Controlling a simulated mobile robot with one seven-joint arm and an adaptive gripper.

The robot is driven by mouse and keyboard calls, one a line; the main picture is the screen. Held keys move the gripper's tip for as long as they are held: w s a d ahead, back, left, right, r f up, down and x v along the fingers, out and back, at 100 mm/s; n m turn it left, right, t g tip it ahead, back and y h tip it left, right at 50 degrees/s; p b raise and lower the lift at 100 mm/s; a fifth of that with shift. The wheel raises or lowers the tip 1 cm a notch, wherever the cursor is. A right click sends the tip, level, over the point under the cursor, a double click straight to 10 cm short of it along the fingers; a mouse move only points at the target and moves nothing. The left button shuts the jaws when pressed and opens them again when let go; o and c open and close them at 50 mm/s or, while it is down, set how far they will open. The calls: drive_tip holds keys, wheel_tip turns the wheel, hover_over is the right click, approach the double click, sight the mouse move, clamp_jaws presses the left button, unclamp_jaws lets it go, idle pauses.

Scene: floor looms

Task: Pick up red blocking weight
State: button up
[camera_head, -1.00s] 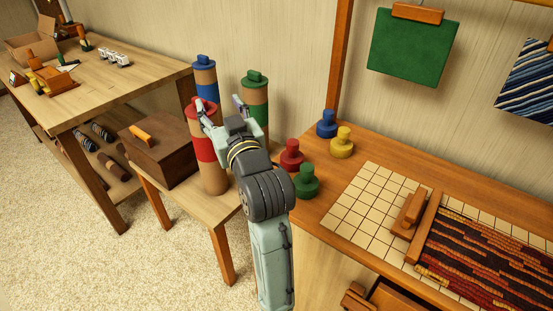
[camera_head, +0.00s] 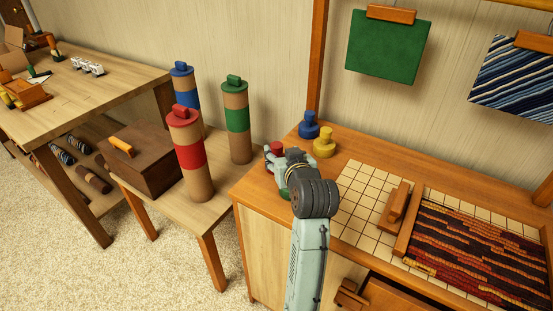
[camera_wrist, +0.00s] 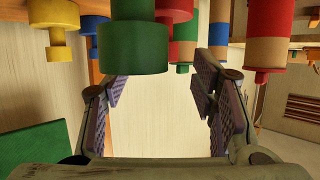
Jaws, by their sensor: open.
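The red blocking weight (camera_head: 273,149) stands on the loom's wooden top, partly hidden by my gripper (camera_head: 282,170). In the wrist view, which looks inverted, the red weight (camera_wrist: 175,12) shows behind the larger green weight (camera_wrist: 133,46). My gripper (camera_wrist: 162,88) is open, with no weight held between its padded fingers. In the head view the green weight (camera_head: 283,193) is almost wholly covered by my gripper. I cannot tell whether a finger touches either weight.
A blue weight (camera_head: 309,126) and a yellow weight (camera_head: 324,143) stand just behind. A tiled grid (camera_head: 362,188) and a woven piece (camera_head: 480,258) lie to the right. On the low table to the left stand red (camera_head: 190,152), blue (camera_head: 182,86) and green (camera_head: 236,120) capped tubes and a brown box (camera_head: 150,165).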

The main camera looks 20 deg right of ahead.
sight(277, 145)
drive_tip(key=x, duration=0.2)
drive_tip(key=p+x, duration=0.1)
drive_tip(key=x, duration=0.1)
drive_tip(key=shift+w+a+r, duration=0.15)
drive_tip(key=shift+w+a, duration=0.05)
drive_tip(key=shift+c, duration=0.2)
clamp_jaws()
idle(0.5)
drive_tip(key=shift+r, duration=0.15)
